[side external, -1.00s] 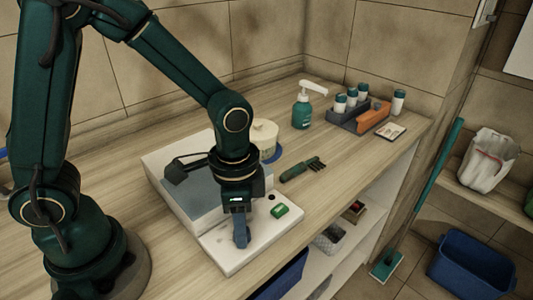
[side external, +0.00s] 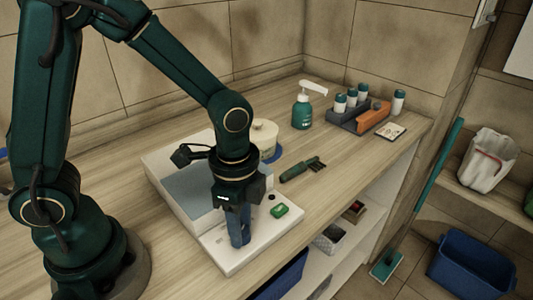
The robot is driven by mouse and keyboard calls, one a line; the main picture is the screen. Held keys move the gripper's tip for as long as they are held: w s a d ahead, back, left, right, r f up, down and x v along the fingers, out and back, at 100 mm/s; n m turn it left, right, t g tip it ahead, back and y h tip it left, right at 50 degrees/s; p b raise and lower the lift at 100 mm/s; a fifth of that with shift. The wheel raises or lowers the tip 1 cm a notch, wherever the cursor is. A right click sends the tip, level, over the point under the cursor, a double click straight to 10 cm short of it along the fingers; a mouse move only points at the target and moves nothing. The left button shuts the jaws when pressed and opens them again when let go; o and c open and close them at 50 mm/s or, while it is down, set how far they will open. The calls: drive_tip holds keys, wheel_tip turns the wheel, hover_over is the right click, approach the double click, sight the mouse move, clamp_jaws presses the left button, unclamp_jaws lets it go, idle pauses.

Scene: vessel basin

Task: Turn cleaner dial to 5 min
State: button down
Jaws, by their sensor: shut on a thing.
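The cleaner is a white box (side external: 226,262) with a grey-blue top panel (side external: 190,186), standing on the wooden counter. A green button or switch (side external: 280,210) and a small dark knob (side external: 271,197) show on its front panel. My gripper (side external: 240,240) points straight down at the front panel, left of the green switch. Its blue fingers are shut at the panel surface. The dial is hidden by the fingers, so its setting cannot be read.
A green-handled brush (side external: 302,170) lies right of the cleaner. A cream tub (side external: 264,138), a green pump bottle (side external: 302,110) and a grey rack (side external: 352,118) of bottles stand behind. The counter's front edge runs close by, with open shelves below.

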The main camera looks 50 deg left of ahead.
drive_tip(key=c, duration=0.5)
unclamp_jaws()
drive_tip(key=shift+r, duration=2.6)
drive_tip(key=shift+a+r, duration=0.1)
drive_tip(key=s+a+r+n+t, duration=0.2)
drive_tip(key=n, duration=0.2)
drive_tip(key=s+a+r+n+t, duration=0.1)
drive_tip(key=a+r+n, duration=0.1)
drive_tip(key=r+n, duration=0.1)
drive_tip(key=s+a+r+n+t, duration=0.1)
drive_tip(key=s+r+n+t, duration=0.1)
drive_tip(key=n, duration=0.3)
drive_tip(key=shift+s+a+r+t, duration=0.2)
drive_tip(key=shift+s+a+t, duration=0.1)
drive_tip(key=shift+s+a, duration=0.1)
